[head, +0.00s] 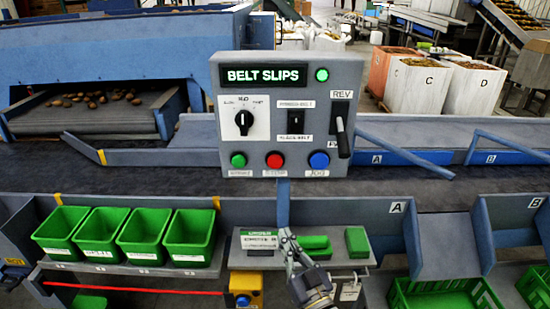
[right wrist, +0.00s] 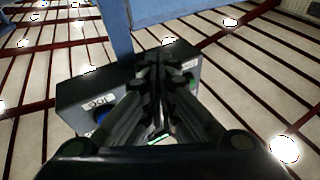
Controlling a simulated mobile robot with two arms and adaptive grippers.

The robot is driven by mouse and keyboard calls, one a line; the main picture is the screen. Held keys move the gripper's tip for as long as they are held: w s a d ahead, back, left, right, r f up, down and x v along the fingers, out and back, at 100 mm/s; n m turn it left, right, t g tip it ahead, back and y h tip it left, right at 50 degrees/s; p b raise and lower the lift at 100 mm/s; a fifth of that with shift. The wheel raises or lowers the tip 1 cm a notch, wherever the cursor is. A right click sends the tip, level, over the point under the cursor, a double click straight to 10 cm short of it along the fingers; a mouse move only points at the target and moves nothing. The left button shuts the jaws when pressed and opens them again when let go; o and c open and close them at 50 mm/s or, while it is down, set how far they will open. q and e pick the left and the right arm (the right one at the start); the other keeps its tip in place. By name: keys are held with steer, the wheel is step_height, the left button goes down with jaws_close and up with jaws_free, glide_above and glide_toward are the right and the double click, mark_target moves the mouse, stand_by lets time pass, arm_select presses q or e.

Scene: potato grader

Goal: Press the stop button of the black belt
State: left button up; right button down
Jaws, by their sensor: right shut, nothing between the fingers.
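A grey control panel (head: 225,130) stands on a blue post in front of the dark belt (head: 130,184). Its bottom row has a green button (head: 238,160), a red button (head: 275,160) and a blue button (head: 319,160). The small labels under them are hard to read. My right gripper (head: 287,236) is shut and empty, below the panel and apart from the buttons in the head view. In the right wrist view, the shut fingers (right wrist: 157,75) cover the panel's middle, hiding the red button; the blue button (right wrist: 101,117) shows at left. My left gripper is out of view.
The panel also bears a dial (head: 244,119), a rocker switch (head: 296,122) and a lever (head: 342,135). Green bins (head: 188,238) stand at left. A small shelf (head: 245,262) with green items lies behind my right gripper. A yellow box (head: 247,284) with a blue button sits below.

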mark_target(275, 162)
step_height(275, 162, up, 16)
steer(key=s+a+n+t+y+p, duration=0.1)
steer(key=s+a+t+y, duration=0.1)
steer(key=y, duration=0.2)
steer(key=shift+s+r+n, duration=0.15)
steer(key=shift+s+n, duration=0.15)
steer(key=shift+s, duration=0.1)
steer(key=w+b, duration=0.4)
steer(key=w, duration=0.5)
stand_by(0.8)
steer(key=shift+w+b, duration=0.35)
